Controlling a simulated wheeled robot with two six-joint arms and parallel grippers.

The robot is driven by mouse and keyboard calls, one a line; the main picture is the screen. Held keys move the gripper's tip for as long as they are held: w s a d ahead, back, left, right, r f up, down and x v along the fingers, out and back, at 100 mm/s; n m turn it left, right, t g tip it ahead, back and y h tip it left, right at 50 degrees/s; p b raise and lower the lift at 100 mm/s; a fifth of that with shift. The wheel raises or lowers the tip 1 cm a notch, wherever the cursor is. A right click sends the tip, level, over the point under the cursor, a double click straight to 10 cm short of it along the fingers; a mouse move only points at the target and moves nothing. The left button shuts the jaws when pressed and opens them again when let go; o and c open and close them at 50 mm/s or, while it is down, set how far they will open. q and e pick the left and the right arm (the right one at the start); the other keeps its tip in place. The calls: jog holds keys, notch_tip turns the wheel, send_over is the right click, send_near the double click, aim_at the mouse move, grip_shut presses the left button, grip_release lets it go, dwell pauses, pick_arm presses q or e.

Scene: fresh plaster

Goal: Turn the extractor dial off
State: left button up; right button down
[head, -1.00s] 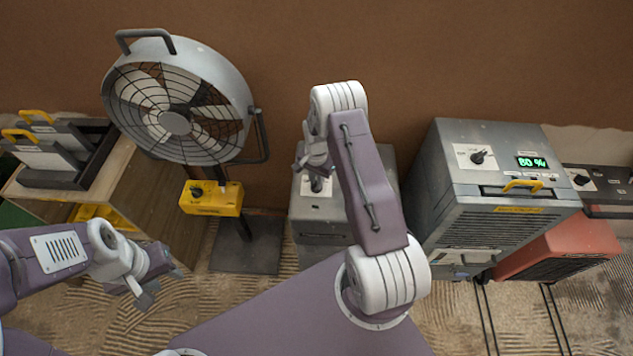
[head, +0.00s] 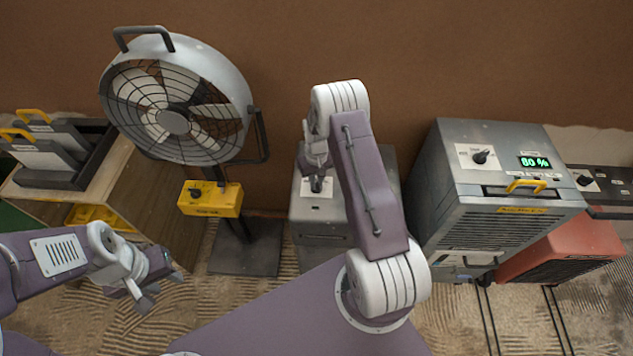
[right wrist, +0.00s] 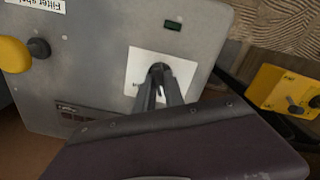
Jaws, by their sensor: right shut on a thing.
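The grey extractor unit (head: 320,228) stands in the middle of the head view, partly hidden behind my right arm. Its black dial (head: 317,185) sits on a white label plate on top. My right gripper (head: 315,174) is over the dial, pointing down at it. In the right wrist view its fingers (right wrist: 160,78) are shut on the dial, which they mostly cover against the white plate (right wrist: 137,66). The dial's setting marks cannot be read. My left gripper (head: 164,289) is open and empty at the lower left, above the floor.
A drum fan (head: 172,121) with a yellow control box (head: 211,199) stands left of the extractor. A grey dehumidifier (head: 490,230) showing 80 % stands to the right, beside a red unit (head: 565,248). A wooden bench (head: 150,190) is at the left.

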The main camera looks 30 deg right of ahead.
jog(key=shift+w+n, duration=0.1)
jog(key=shift+n, duration=1.6)
jog(key=shift+r, duration=0.1)
jog(key=c, duration=1.4)
grip_release()
jog(key=shift+c, duration=0.2)
notch_tip(320, 180, up, 9)
jog(key=shift+b, duration=0.4)
